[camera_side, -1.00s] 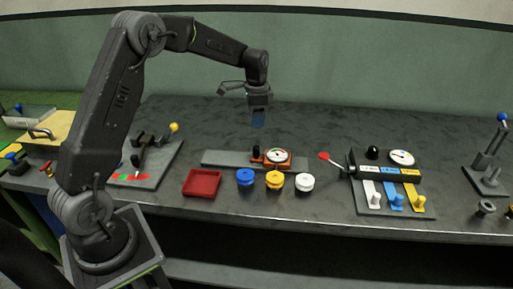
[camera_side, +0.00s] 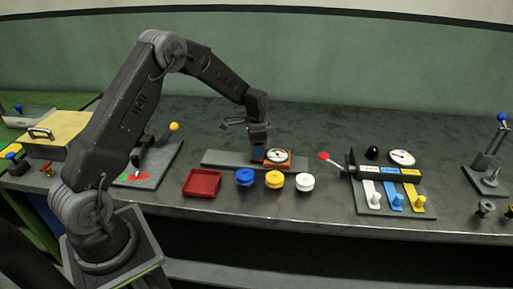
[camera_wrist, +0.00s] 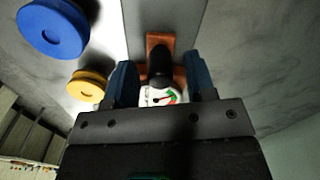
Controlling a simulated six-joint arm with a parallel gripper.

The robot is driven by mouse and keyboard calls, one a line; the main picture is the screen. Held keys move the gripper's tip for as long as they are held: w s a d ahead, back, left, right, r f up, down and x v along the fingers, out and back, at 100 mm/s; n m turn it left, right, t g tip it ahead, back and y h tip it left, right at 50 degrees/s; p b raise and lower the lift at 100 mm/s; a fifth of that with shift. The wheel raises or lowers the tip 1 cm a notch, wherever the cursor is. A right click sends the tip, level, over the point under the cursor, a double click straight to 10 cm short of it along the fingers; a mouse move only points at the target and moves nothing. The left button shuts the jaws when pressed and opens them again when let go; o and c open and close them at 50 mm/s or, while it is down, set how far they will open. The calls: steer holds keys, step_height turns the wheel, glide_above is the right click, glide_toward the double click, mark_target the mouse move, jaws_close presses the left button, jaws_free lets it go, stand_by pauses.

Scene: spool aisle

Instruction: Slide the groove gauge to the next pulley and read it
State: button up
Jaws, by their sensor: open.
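The groove gauge (camera_side: 277,156) is an orange block with a round white dial and a black knob. It sits on a flat grey rail (camera_side: 228,158). In the wrist view the gauge's knob (camera_wrist: 160,62) stands between my fingers, with the dial (camera_wrist: 158,97) partly hidden behind the gripper body. My gripper (camera_side: 258,153) is open and lowered around the knob; I cannot tell whether a finger touches it. Blue (camera_side: 245,178), yellow (camera_side: 275,179) and white (camera_side: 304,182) pulleys stand in a row in front of the rail. The dial reading is too small to make out.
A red tray (camera_side: 202,183) lies left of the pulleys. To the right is a panel (camera_side: 388,190) with a dial, coloured levers and a red-ended arm. A lever with a yellow ball (camera_side: 174,127) stands at the left. The bench behind the rail is clear.

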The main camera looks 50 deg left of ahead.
jaws_close()
stand_by(0.3)
